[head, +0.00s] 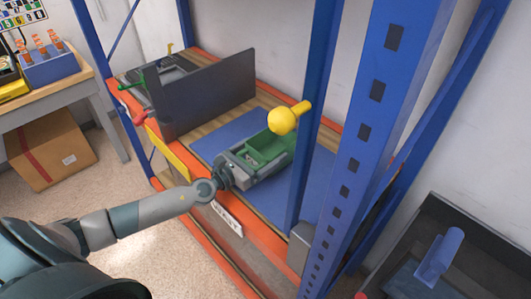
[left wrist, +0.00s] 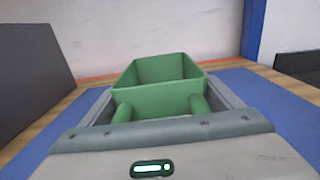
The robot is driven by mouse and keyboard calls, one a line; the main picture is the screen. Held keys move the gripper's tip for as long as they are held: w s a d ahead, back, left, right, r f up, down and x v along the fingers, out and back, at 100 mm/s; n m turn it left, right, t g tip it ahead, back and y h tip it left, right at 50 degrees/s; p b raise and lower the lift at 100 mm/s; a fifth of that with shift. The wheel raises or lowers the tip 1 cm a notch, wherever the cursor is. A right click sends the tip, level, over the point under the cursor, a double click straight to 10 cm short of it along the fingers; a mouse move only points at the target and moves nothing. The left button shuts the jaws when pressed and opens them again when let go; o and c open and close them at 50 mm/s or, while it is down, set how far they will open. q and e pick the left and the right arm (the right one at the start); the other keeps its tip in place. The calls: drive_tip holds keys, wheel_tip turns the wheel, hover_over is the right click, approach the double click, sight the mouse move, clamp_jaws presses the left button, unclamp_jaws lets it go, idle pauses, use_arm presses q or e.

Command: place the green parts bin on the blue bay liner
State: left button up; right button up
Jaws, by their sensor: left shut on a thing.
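The green parts bin (head: 262,148) is at the blue bay liner (head: 223,140) on the shelf, behind the blue front post. In the left wrist view the bin (left wrist: 157,98) is open-topped and upright, with blue liner (left wrist: 275,108) on both sides. My left gripper (head: 250,163) reaches in over the front beam and is shut on the bin's near side. The bin's underside is hidden, so I cannot tell whether it touches the liner. My right gripper is in neither view.
A dark upright divider panel (head: 203,95) stands left of the liner. A yellow ball-ended part (head: 284,120) and blue rack posts (head: 315,110) are close on the right. The orange front beam (head: 182,168) runs below my left arm. A dark box (head: 450,245) stands lower right.

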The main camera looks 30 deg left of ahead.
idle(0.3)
use_arm(q)
drive_tip(key=shift+f, duration=0.25)
drive_tip(key=o, duration=1.2)
drive_tip(key=shift+r, duration=0.1)
